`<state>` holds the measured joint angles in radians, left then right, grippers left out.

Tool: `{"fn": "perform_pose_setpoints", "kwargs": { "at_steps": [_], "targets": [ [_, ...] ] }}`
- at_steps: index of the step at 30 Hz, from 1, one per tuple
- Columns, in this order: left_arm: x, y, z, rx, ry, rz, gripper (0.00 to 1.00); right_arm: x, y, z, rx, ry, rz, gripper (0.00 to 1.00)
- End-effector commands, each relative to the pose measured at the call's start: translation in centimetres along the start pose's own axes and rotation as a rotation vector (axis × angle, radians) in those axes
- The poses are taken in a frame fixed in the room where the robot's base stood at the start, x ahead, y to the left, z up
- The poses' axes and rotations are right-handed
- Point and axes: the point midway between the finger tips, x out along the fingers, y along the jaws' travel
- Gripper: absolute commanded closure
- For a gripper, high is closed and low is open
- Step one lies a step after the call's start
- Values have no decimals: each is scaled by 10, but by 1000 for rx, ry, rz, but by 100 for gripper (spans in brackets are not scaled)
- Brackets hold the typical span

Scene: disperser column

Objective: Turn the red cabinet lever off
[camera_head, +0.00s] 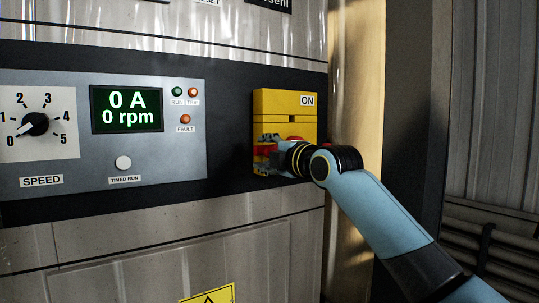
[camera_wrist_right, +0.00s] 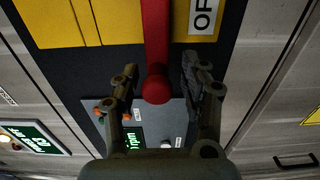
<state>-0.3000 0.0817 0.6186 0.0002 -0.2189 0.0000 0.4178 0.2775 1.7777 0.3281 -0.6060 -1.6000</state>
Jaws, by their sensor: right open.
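The yellow switch box (camera_head: 285,103) is on the cabinet front, with an ON label (camera_head: 307,100) at its upper right. The red lever (camera_wrist_right: 156,45) runs down from the top edge in the right wrist view and ends in a round knob. An OFF label (camera_wrist_right: 203,14) is beside it. In the head view the lever is mostly hidden behind my right gripper (camera_head: 266,154). My right gripper (camera_wrist_right: 160,76) is open, with one finger on each side of the lever's knob end and visible gaps. My left gripper is not in view.
A grey control panel (camera_head: 150,165) left of the box carries a speed dial (camera_head: 36,124), a display (camera_head: 127,109) reading 0 A and 0 rpm, small lamps and a white button (camera_head: 123,162). A cabinet edge and dark post (camera_head: 405,120) stand on the right.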

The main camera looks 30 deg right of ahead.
Motion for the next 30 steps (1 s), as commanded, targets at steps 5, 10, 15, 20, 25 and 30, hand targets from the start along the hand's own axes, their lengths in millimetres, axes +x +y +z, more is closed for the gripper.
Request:
{"fn": "perform_pose_setpoints", "kwargs": {
  "at_steps": [5,10,15,20,25,30],
  "targets": [
    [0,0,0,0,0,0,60,-19,-1,1,-4,-1,0,55],
    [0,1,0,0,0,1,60,-58,-1,0,-8,0,-2,55],
    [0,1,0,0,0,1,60,-93,-2,0,-7,2,-4,55],
    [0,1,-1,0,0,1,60,-113,-2,0,-5,-1,-3,55],
    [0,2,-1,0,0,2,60,-120,-1,0,-1,1,-2,55],
    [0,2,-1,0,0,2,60,-119,-1,0,0,0,-2,55]
  ]
}}
